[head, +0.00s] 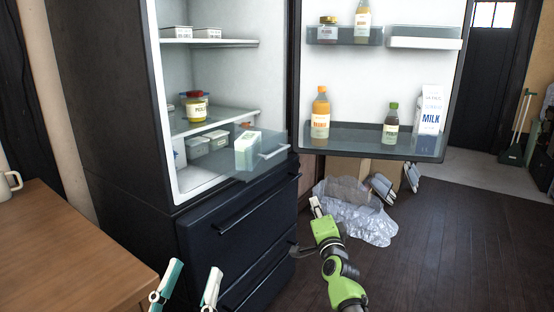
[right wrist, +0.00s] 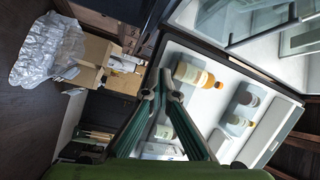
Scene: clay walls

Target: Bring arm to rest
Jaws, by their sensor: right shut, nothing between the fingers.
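My right arm (head: 341,272) is green and reaches up from the bottom of the head view. Its gripper (head: 315,207) is in the air in front of the fridge's lower drawers and the open door. In the right wrist view the right gripper (right wrist: 159,82) has its fingertips together with nothing between them. My left gripper (head: 188,278) is at the bottom of the head view beside the wooden table, its two fingers apart and empty. The rest of the left arm is out of view.
The fridge door (head: 375,90) stands open, bearing bottles and a milk carton (head: 430,110). A clear drawer (head: 262,154) sticks out with a carton in it. Crumpled plastic (head: 357,222) and boxes lie on the floor.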

